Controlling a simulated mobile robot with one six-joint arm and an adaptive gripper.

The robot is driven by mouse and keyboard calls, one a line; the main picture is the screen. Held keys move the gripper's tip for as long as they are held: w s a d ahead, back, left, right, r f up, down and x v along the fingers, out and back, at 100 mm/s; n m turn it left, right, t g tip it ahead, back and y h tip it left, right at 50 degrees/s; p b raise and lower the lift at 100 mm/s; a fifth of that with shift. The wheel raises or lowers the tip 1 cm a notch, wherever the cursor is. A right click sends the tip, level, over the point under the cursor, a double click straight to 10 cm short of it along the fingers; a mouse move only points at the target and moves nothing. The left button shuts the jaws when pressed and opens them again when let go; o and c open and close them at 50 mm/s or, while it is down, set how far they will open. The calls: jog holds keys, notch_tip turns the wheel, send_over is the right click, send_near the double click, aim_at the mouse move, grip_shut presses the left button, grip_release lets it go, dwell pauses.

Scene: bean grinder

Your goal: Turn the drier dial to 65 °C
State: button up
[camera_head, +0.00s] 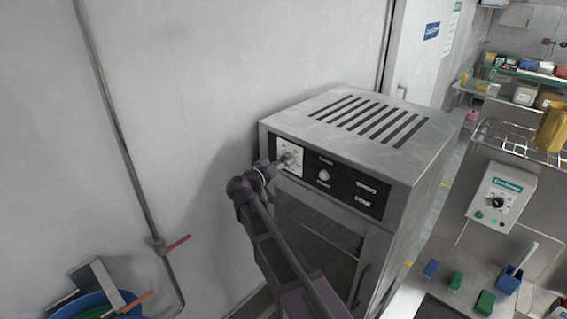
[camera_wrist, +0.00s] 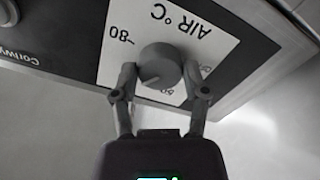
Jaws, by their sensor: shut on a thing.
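The drier (camera_head: 385,165) is a steel cabinet with a slotted top and a black control panel. Its temperature dial (camera_wrist: 159,65) is a round grey knob on a white scale plate (camera_wrist: 115,62) marked "AIR °C". In the wrist view the plate is upside down, with "80" readable at left and smaller numbers partly hidden below and right of the knob. The dial's pointer setting is not clear. My gripper (camera_wrist: 160,84) has one finger on each side of the dial and is shut on it. In the head view my gripper (camera_head: 277,166) reaches the panel's left end and partly covers the plate.
A second white knob (camera_head: 323,175) and small switches sit right of the dial plate. The wall (camera_head: 200,120) is close at left, with a pipe and red lever (camera_head: 177,243). A grey control box (camera_head: 502,197) stands at far right.

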jog(key=shift+d, duration=0.1)
jog(key=o, duration=1.1)
jog(key=shift+o, duration=0.2)
jog(key=shift+s, duration=0.1)
jog(key=v, duration=1.2)
jog(key=shift+f, duration=0.1)
